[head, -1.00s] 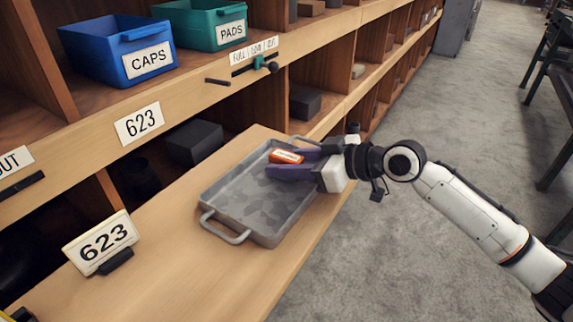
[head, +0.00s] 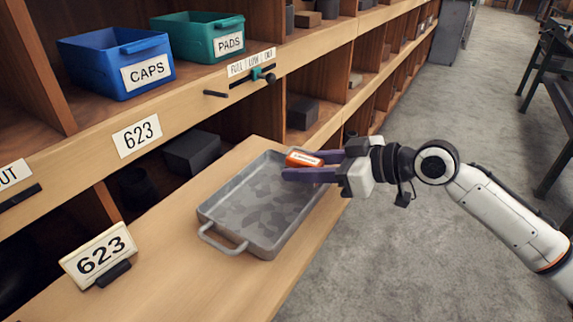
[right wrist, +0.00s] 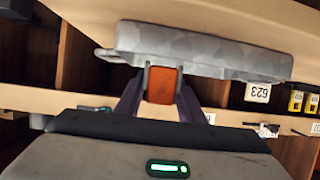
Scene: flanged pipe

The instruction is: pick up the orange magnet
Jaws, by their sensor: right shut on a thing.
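The orange magnet (head: 304,159) is a small orange block with a white label, over the far right part of the grey metal tray (head: 225,215). My right gripper (head: 303,167) reaches in from the right and is shut on the magnet, its purple fingers on either side of it. In the right wrist view the magnet (right wrist: 162,85) sits between the two fingertips, with the tray (right wrist: 205,52) beyond. The magnet appears held above the tray floor. My left gripper is not in view.
A blue CAPS bin (head: 118,62) and a green PADS bin (head: 199,38) stand on the shelf above. Open floor (head: 400,260) lies to the right.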

